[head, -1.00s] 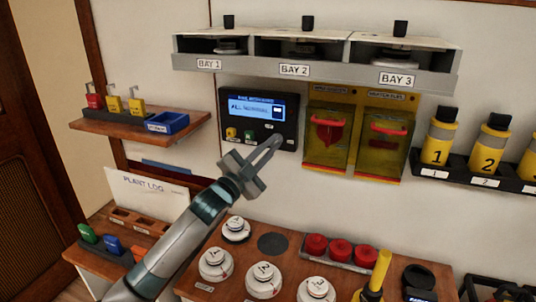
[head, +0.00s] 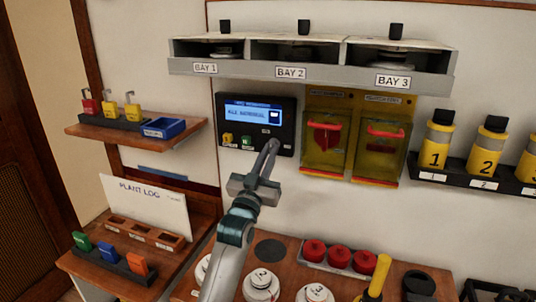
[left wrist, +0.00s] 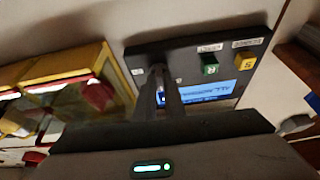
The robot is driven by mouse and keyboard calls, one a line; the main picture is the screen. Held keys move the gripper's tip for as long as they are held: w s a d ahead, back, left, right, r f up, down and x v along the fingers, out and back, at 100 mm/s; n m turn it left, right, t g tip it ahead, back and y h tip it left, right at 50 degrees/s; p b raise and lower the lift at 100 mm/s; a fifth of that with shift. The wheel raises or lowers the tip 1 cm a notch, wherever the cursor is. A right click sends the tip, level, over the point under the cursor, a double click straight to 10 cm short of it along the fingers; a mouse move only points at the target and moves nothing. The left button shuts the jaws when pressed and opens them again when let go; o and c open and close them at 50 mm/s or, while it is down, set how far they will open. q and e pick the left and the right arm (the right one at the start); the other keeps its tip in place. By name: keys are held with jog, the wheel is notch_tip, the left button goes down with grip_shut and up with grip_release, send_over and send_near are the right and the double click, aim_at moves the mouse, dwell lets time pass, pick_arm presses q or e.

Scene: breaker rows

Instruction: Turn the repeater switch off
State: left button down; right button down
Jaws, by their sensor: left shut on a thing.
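The dark control panel (head: 258,118) hangs on the wall under the bays, with a lit blue screen, a yellow button (head: 228,140) and a green button (head: 247,142). My left gripper (head: 272,146) reaches up to the panel's lower right part. Its fingers are shut on a small control there, which I take to be the repeater switch; the fingertips hide it and its label cannot be read. In the left wrist view the panel (left wrist: 195,52) appears turned over, with the shut fingers (left wrist: 160,75) against its face. My right gripper is not in view.
Two yellow covered boxes (head: 352,175) with red handles hang just right of the panel. The bay shelf (head: 300,73) juts out above. A desk with round white pieces (head: 261,283) and red caps (head: 339,257) lies below.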

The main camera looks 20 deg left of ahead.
pick_arm(q)
jog(key=shift+r+n, duration=0.4)
jog(key=shift+r, duration=0.05)
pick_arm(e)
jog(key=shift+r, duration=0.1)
pick_arm(q)
jog(key=c, duration=1.8)
grip_release()
jog(key=shift+c, duration=0.2)
jog(key=shift+w+f, duration=0.1)
jog(key=shift+f, duration=0.2)
